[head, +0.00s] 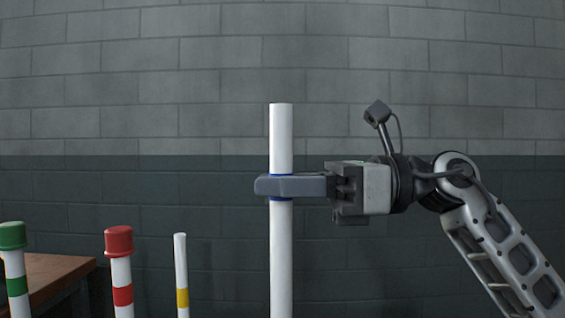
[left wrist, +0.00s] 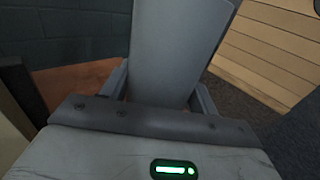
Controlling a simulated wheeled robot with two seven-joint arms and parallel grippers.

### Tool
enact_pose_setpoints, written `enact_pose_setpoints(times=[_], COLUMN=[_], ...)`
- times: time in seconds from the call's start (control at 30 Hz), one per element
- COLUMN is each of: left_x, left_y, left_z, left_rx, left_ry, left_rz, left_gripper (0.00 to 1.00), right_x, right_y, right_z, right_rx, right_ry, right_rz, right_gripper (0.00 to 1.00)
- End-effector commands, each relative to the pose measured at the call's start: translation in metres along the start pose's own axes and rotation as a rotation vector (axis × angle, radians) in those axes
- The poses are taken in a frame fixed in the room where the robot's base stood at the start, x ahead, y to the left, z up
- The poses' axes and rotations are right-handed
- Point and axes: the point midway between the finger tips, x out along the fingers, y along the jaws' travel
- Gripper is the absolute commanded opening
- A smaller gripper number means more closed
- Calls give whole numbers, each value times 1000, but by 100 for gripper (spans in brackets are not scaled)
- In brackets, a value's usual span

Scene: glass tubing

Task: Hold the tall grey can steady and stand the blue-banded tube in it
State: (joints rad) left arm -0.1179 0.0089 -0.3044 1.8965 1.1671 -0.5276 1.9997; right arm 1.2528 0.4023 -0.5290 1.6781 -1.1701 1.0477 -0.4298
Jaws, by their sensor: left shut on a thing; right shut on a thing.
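The blue-banded tube (head: 281,250) is long and white and stands upright in the middle of the head view. My right gripper (head: 290,186) is shut on it at the blue band, whose edges show above and below the finger. The tube's lower end is out of the picture. In the left wrist view, my left gripper (left wrist: 160,82) is shut on the tall grey can (left wrist: 178,40), with a finger on each side. The can's mouth and base are not visible, and neither can nor left gripper shows in the head view.
At the left of the head view stand a green-capped tube (head: 14,262), a red-capped tube (head: 119,268) and a thin yellow-banded tube (head: 181,270). A brown wooden table (head: 55,275) is behind them. A block wall (head: 200,60) closes the back.

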Motion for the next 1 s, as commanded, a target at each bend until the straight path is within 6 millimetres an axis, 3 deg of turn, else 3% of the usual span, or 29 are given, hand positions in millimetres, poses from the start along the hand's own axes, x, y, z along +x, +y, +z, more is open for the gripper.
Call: enact_pose_setpoints(times=[1.0], left_x=[0], left_y=[0], left_z=[0], left_rx=[0], left_ry=[0], left_rz=[0], left_gripper=[34], right_x=[1], right_y=[0], right_z=[-82], right_rx=[1], right_ry=[0], right_rz=[0], right_gripper=[0])
